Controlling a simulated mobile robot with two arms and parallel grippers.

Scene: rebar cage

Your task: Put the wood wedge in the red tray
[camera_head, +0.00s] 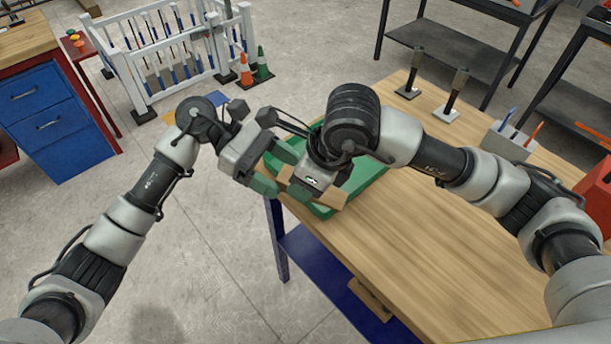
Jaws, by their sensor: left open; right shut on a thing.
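A light-brown wood piece, which looks like the wood wedge (327,197), is in my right gripper (309,187) above the near-left corner of a green tray (368,178). The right wrist hides part of the wedge and tray. My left gripper (275,169) is open just left of the wedge, its green fingers at the tray's left side; whether they touch the wedge is unclear. I see no tray that is clearly red; the one under my grippers is green.
The wooden table (430,255) is clear in front. Two dark-handled tools (455,95) stand at the back, beside a grey holder (507,141) with pens. A red object (597,197) is at the right edge. A white fence (170,55) and cones (245,70) stand on the floor behind.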

